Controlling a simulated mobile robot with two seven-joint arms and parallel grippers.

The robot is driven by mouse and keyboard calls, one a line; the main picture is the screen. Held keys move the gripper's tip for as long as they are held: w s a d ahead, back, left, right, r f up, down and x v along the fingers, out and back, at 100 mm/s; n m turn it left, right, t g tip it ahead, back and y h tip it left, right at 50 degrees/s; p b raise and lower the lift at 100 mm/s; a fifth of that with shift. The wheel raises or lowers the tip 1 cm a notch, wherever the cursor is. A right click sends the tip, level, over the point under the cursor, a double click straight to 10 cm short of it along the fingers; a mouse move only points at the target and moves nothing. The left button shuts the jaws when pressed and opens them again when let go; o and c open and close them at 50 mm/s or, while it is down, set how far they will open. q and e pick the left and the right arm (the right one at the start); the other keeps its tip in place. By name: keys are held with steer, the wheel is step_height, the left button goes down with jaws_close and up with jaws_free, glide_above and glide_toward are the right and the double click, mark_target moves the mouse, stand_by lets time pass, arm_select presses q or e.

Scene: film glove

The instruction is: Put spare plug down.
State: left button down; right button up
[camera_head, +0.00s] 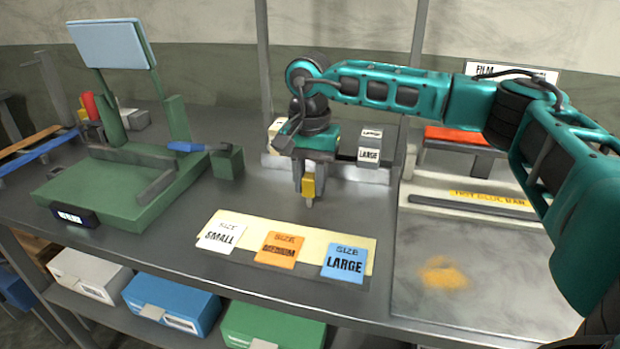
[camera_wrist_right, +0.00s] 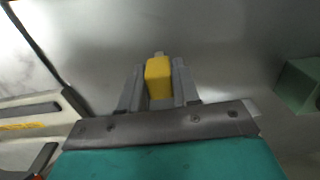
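My right gripper (camera_head: 309,187) points down over the middle of the metal bench, behind the size cards. It is shut on a small yellow plug (camera_head: 308,186) with a pale tip at its lower end. In the right wrist view the yellow plug (camera_wrist_right: 158,78) sits between the two grey fingers of the right gripper (camera_wrist_right: 158,85). The plug's tip is close to the bench top; I cannot tell whether it touches. My left gripper is not in view.
A green machine (camera_head: 120,190) with a grey-blue panel stands on the left. Size cards (camera_head: 280,249) lie in front of the gripper. Bare bench (camera_head: 262,195) surrounds the plug.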

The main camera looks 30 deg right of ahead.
mark_target(309, 176)
steer(key=o, duration=0.5)
arm_select(q)
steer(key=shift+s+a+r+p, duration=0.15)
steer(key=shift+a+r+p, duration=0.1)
steer(key=shift+p, duration=0.4)
arm_select(e)
step_height(309, 176, up, 12)
steer(key=shift+r, duration=0.15)
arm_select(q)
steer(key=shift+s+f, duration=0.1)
arm_select(e)
steer(key=shift+a, duration=0.1)
